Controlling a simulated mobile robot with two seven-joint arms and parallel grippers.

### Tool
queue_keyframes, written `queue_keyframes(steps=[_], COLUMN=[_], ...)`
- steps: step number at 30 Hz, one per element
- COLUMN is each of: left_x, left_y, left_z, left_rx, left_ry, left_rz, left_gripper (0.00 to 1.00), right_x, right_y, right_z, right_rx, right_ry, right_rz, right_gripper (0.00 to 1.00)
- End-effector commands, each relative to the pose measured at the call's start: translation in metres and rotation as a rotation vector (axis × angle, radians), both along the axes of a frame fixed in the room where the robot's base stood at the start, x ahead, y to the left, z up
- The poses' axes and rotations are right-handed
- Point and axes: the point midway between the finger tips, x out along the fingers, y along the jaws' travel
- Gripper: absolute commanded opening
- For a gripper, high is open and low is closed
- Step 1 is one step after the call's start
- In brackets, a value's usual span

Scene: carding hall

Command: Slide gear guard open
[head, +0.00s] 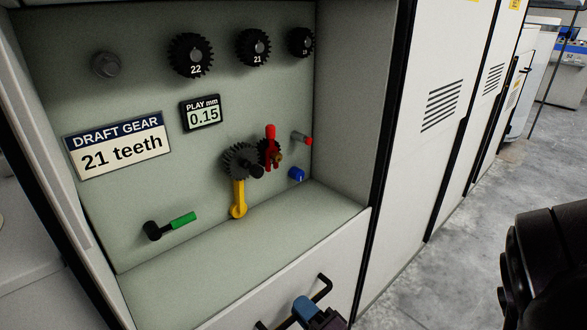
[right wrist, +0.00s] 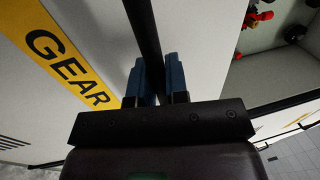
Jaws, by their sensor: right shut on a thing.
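The gear guard (head: 343,262) is a pale panel with a black bar handle (head: 323,288), below the open gear recess in the head view. My right gripper (head: 308,309) is at this handle, at the bottom edge of the head view. In the right wrist view its blue fingers (right wrist: 159,82) stand on both sides of the black bar (right wrist: 144,30) and are shut on it. A yellow label (right wrist: 65,57) reading "GEAR" lies on the panel beside it. The guard's lower part is out of the head view. My left gripper is not in view.
The open recess holds spare gears (head: 191,56), a "21 teeth" sign (head: 118,146), a play display (head: 201,113), meshed gears (head: 242,162), a yellow lever (head: 238,200), a red lever (head: 270,135) and a green-handled lever (head: 182,220). Tall cabinet doors (head: 437,60) stand right; grey floor (head: 480,230) is clear.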

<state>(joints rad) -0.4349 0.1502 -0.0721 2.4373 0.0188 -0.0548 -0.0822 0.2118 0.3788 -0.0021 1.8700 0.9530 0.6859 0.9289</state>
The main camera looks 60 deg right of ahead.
Motion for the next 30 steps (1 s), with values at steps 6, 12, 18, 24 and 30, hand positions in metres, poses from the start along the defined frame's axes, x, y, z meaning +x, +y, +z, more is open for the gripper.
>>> queue_keyframes(steps=[6, 12, 18, 24, 30], left_x=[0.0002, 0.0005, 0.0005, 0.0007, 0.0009], left_y=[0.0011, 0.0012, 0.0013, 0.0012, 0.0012], left_z=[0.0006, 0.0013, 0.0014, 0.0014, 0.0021], left_rx=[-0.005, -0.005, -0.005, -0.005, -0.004], left_ry=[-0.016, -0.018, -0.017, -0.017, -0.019], left_rz=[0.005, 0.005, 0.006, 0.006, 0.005], left_gripper=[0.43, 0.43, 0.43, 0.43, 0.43], right_x=[-0.0007, -0.0003, -0.0001, 0.0001, -0.0024], right_y=[-0.0011, -0.0011, -0.0012, -0.0016, -0.0013], right_z=[-0.0081, -0.0071, -0.0067, -0.0062, -0.0064], right_rx=[0.001, 0.001, 0.001, 0.001, 0.0], right_ry=[0.004, 0.002, 0.001, 0.0, 0.0], right_rz=[0.001, 0.001, 0.001, 0.001, 0.0], right_gripper=[0.0, 0.0, 0.3, 0.4, 0.4])
